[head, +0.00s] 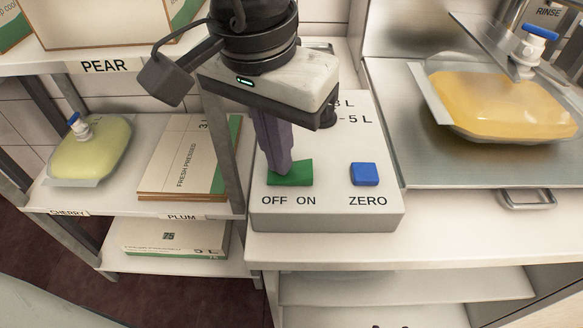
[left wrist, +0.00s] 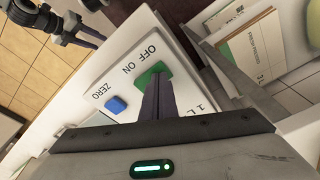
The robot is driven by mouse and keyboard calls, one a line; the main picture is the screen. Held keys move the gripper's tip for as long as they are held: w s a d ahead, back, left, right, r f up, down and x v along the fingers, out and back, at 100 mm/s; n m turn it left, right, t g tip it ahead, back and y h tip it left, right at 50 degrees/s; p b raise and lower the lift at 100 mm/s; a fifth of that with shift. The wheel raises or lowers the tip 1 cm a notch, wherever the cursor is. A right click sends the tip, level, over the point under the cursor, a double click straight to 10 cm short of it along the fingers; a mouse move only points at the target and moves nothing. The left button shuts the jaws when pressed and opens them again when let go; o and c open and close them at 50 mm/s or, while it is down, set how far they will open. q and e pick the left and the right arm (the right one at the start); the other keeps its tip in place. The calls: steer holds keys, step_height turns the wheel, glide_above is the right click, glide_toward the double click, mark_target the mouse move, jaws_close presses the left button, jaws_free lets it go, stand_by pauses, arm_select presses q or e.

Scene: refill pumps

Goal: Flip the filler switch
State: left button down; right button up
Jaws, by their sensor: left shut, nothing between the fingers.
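The filler switch (head: 300,174) is a green rocker on the white control box (head: 328,216), above the words OFF and ON. My left gripper (head: 281,168) points down at it, with its shut, empty fingers together. The fingertips are at the switch's left part, by the OFF side, and hide some of it; I cannot tell whether they press it. The green switch also shows in the left wrist view (left wrist: 153,70), just beyond the fingertips. My right gripper (left wrist: 82,32) shows small at the top left of the left wrist view, away from the box.
A blue ZERO button (head: 364,174) sits right of the switch. A metal tray (head: 450,165) with an orange pouch (head: 500,104) is at right. Shelves at left hold a pale green pouch (head: 92,153) and a FRESH PRESSED carton (head: 182,158). The counter front (head: 440,232) is clear.

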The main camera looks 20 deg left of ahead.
arm_select(q)
steer(key=shift+r, duration=0.1)
step_height(320, 180, up, 7)
steer(key=p, duration=0.4)
steer(key=shift+p, duration=0.4)
stand_by(0.4)
